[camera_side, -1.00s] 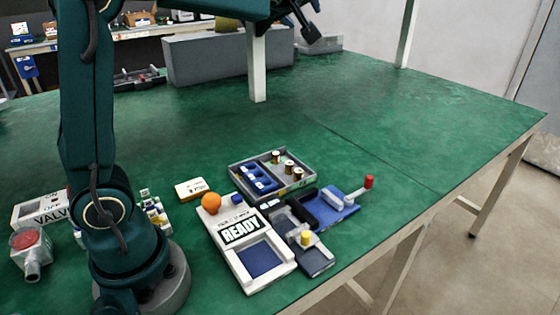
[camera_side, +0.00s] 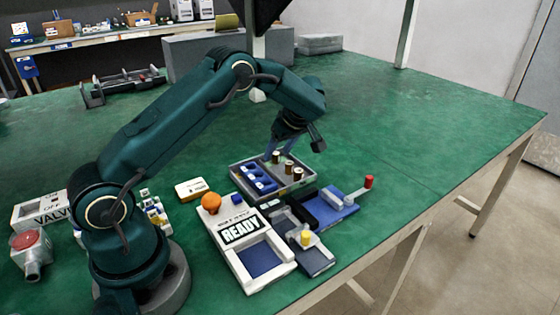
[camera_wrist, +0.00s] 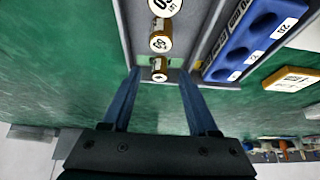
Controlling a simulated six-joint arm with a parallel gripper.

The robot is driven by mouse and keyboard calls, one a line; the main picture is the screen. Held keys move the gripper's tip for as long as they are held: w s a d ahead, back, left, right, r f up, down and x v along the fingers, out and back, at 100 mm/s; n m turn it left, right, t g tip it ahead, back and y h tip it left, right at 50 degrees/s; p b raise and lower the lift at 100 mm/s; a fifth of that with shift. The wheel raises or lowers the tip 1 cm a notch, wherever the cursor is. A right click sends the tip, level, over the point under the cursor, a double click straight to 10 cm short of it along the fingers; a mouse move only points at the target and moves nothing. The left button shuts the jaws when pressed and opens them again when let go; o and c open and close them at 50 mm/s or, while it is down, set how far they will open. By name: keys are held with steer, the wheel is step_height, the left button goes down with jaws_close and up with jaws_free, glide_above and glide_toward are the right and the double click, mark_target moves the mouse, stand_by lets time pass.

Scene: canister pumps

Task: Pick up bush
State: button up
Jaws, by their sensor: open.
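Three brown bushes with pale labelled tops stand in a row in the right part of a grey tray (camera_side: 239,168). The end bush (camera_wrist: 160,70) lies between my fingertips in the wrist view; the middle bush (camera_wrist: 160,40) and the far bush (camera_wrist: 166,6) are beyond it. In the side view, the end bush (camera_side: 276,157) is below my gripper (camera_side: 279,148). My gripper is open, its two blue fingers (camera_wrist: 159,76) apart on either side of that bush. I cannot tell whether they touch it.
A blue holder (camera_side: 260,181) with round pockets sits beside the bushes in the tray. A white READY panel (camera_side: 238,248) with an orange ball (camera_side: 211,201) stands in front. A blue fixture with a red-knobbed lever (camera_side: 368,182) is to the right.

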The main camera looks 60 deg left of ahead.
steer(key=shift+x, duration=0.8)
jaws_close()
steer(key=shift+r, duration=0.15)
